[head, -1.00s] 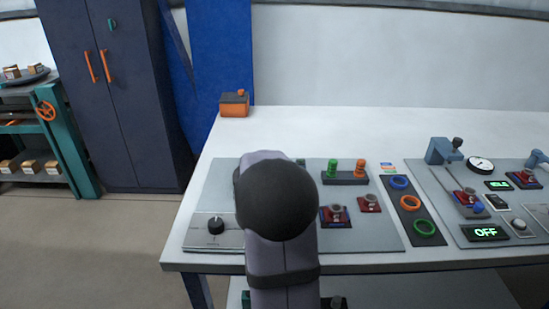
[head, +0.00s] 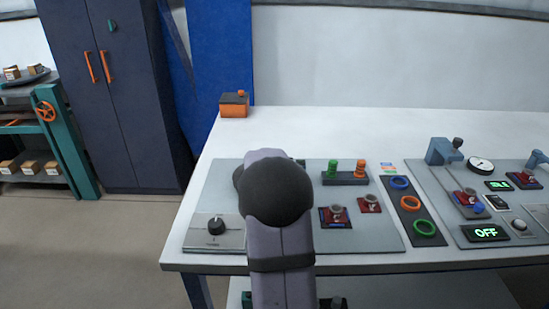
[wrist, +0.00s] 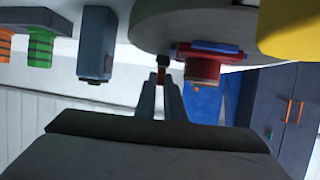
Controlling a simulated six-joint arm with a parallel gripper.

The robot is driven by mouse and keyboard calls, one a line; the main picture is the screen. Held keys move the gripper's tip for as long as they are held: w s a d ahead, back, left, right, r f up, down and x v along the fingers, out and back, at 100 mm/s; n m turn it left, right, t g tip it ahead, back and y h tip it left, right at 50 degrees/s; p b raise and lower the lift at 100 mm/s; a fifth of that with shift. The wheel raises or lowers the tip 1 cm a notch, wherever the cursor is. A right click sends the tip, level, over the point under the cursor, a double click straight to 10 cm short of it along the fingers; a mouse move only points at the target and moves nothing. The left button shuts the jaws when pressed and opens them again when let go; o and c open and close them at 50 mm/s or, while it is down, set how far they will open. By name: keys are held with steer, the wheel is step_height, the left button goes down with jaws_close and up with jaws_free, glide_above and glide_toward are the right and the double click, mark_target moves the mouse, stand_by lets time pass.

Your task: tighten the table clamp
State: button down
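A blue-grey clamp-like fixture with a dark knob (head: 443,150) stands at the back of the right-hand panel; I cannot tell for certain that it is the table clamp. In the head view my arm hides my gripper over the left panel. In the wrist view my gripper (wrist: 161,80) shows two narrow grey fingers with a small dark and brown piece between or beyond the tips. I cannot tell whether they touch it. A red part with a blue edge (wrist: 200,66) and a blue-grey block (wrist: 97,42) are near the fingers in that view.
The left panel has a black knob (head: 216,226), green and orange posts (head: 346,172) and red fixtures (head: 336,215). Coloured rings (head: 409,205) lie right of it. An orange box (head: 234,104) sits at the back left.

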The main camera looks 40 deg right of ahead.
steer(key=shift+w+a+r+m+g+p, duration=0.1)
steer(key=shift+r+m+g+p, duration=0.2)
steer(key=shift+p, duration=1.4)
steer(key=m+g+h+p, duration=0.1)
steer(key=p, duration=0.3)
steer(key=shift+w+r+p, duration=0.1)
steer(key=shift+p, duration=0.2)
steer(key=m+g+p, duration=0.1)
steer(key=p, duration=0.2)
steer(key=m+g+h+p, duration=0.1)
steer(key=p, duration=0.2)
steer(key=shift+w+a+m+g+p, duration=0.2)
steer(key=shift+m+g+p, duration=0.1)
steer(key=shift+g, duration=0.1)
steer(key=shift+w+f+m+g+h+p, duration=0.1)
steer(key=shift+f+m+g+h+p, duration=0.2)
steer(key=shift+m+g+p, duration=0.7)
steer(key=shift+w+d+f+m+g+p, duration=0.1)
steer(key=shift+m+g+p, duration=0.25)
steer(key=shift+m+g, duration=0.35)
steer(key=c, duration=1.8)
jaws_free()
steer(key=shift+c, duration=0.2)
